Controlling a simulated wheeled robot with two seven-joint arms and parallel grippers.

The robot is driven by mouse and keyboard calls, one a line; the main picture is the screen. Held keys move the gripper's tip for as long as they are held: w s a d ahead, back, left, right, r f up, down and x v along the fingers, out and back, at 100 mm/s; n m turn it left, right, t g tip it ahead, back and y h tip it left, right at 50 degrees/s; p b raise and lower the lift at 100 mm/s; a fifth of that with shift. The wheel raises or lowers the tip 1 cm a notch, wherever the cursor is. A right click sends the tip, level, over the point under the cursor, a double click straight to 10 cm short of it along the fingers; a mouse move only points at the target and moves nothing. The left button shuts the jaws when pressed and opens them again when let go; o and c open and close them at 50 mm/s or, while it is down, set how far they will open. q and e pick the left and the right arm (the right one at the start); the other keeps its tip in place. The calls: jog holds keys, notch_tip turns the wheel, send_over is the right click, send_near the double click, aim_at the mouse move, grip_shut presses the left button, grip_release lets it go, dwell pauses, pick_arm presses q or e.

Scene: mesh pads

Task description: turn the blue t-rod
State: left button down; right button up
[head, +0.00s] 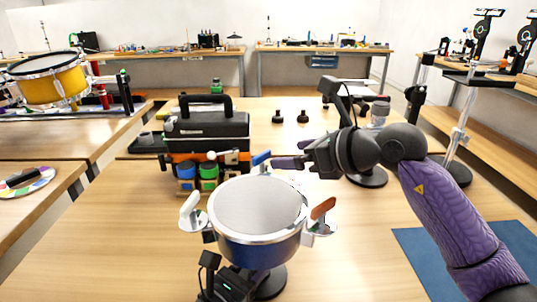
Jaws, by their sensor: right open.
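A drum with a pale mesh pad (258,205), silver rim and blue shell stands on the near table. The blue t-rod (261,158) sticks up at its far rim, its handle tilted up to the right. My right gripper (291,154) comes in from the right, open, with its fingertips pointing left just right of the blue t-rod. A small gap seems to lie between them; contact is hard to judge. A white t-rod (190,204) is at the left rim and an orange-brown t-rod (322,208) at the right rim. Black hardware, probably my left gripper (228,284), shows below the drum, its fingers hidden.
A black and orange toolbox (208,132) with coloured jars stands close behind the drum at the left. A black round stand base (367,177) lies under my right forearm. A blue mat (465,262) is at the right. The table's left front is clear.

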aim_at(258, 157)
pick_arm(q)
jog(key=shift+s+f, duration=0.1)
jog(key=shift+f, duration=0.25)
pick_arm(e)
jog(key=x, duration=0.6)
jog(key=shift+w+a+f, duration=0.2)
jog(key=c, duration=1.2)
jog(key=shift+o, duration=0.2)
